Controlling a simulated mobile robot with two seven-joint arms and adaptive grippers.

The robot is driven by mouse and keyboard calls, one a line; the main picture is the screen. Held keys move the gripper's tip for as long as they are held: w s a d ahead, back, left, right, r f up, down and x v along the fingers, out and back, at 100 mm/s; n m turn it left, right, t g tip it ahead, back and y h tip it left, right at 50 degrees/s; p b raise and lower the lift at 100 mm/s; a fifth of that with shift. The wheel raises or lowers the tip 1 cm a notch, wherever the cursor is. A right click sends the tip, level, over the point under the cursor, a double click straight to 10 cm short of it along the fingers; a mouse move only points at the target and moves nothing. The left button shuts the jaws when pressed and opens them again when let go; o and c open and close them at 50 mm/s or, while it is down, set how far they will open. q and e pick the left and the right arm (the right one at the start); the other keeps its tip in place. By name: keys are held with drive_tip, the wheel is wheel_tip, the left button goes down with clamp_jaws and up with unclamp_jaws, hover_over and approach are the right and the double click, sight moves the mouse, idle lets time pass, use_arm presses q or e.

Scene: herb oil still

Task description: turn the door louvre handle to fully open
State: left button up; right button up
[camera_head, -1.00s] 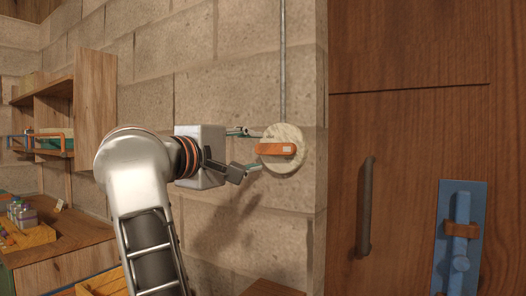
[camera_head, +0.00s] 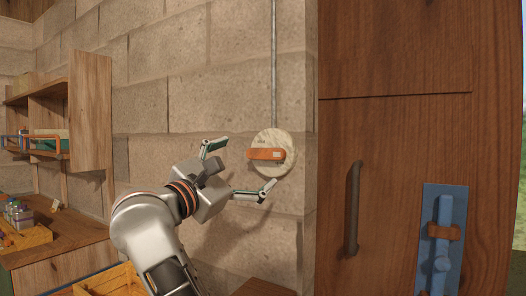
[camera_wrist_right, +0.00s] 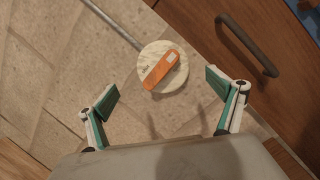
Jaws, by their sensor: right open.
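An orange bar handle (camera_head: 265,154) sits on a round cream dial (camera_head: 272,136) on the block wall, just left of the wooden door. The bar lies about level, its pale mark near the right end. In the right wrist view the handle (camera_wrist_right: 162,69) looks slanted on its dial (camera_wrist_right: 178,82). My right gripper (camera_head: 241,167) is open and empty, tilted, to the left of and slightly below the dial. One finger is up and left of the bar, the other below it. No contact with the handle is visible. My left gripper is out of view.
The wooden door (camera_head: 394,60) has a dark vertical pull (camera_head: 353,208) and a blue plate (camera_head: 430,255) with an orange-banded blue bar. A grey pipe (camera_head: 274,60) rises from the dial. A wooden shelf (camera_head: 90,110) and a bench with jars stand at left.

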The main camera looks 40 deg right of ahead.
sight(263, 156)
drive_tip(key=w+d+n, duration=0.1)
drive_tip(key=d+n, duration=0.1)
drive_tip(key=n, duration=0.1)
drive_tip(key=w+d+n+t, duration=0.1)
drive_tip(key=d+n, duration=0.1)
drive_tip(key=d, duration=0.1)
drive_tip(key=w+d+n+h+p, duration=0.1)
drive_tip(key=w+d+n, duration=0.1)
drive_tip(key=n, duration=0.1)
drive_tip(key=shift+d+r+n+t, duration=0.3)
drive_tip(key=shift+d+r+t, duration=0.05)
drive_tip(key=shift+t, duration=0.05)
drive_tip(key=c, duration=1.1)
